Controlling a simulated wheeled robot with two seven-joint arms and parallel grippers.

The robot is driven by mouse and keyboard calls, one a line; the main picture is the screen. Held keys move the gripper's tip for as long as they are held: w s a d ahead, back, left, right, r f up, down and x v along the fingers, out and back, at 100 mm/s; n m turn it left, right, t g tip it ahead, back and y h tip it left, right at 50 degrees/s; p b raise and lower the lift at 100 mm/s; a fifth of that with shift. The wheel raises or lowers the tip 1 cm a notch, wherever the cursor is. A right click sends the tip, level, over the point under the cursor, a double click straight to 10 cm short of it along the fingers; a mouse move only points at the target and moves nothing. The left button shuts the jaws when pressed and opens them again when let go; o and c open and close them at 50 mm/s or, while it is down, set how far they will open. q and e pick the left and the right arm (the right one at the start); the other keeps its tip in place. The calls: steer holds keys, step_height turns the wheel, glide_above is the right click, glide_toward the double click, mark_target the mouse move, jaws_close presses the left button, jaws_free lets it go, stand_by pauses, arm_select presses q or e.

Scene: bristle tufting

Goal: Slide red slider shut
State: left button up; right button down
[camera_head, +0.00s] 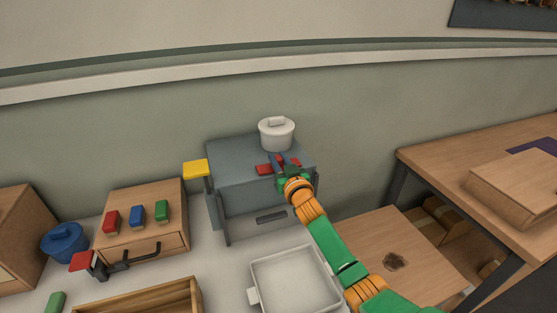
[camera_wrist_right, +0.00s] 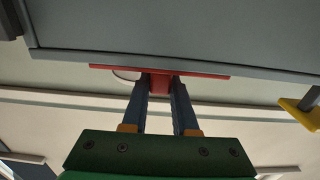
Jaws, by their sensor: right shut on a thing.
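The red slider (camera_head: 265,169) is on the grey cabinet (camera_head: 262,196), near the front of its top. My right gripper (camera_head: 283,165) reaches it from the front right and covers part of it. In the right wrist view the slider (camera_wrist_right: 205,73) shows as a thin red plate along the cabinet edge, with a red grip between the two blue fingers of my right gripper (camera_wrist_right: 161,95). The fingers are shut on that grip. My left gripper is not in view.
A white lidded pot (camera_head: 276,135) stands on the cabinet behind the slider. A yellow part (camera_head: 196,169) juts out at the cabinet's left. A white tray (camera_head: 293,280) lies in front. A wooden box (camera_head: 143,212) with red, blue and green blocks stands at left.

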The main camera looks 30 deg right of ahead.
mark_target(282, 163)
steer(key=shift+d, duration=0.1)
steer(key=c, duration=0.8)
jaws_free()
steer(key=shift+o, duration=0.6)
steer(key=shift+d+f, duration=0.1)
steer(key=shift+d, duration=0.15)
steer(key=shift+s+a, duration=0.2)
steer(key=v, duration=0.6)
steer(key=shift+s+d, duration=0.1)
steer(key=shift+s, duration=0.25)
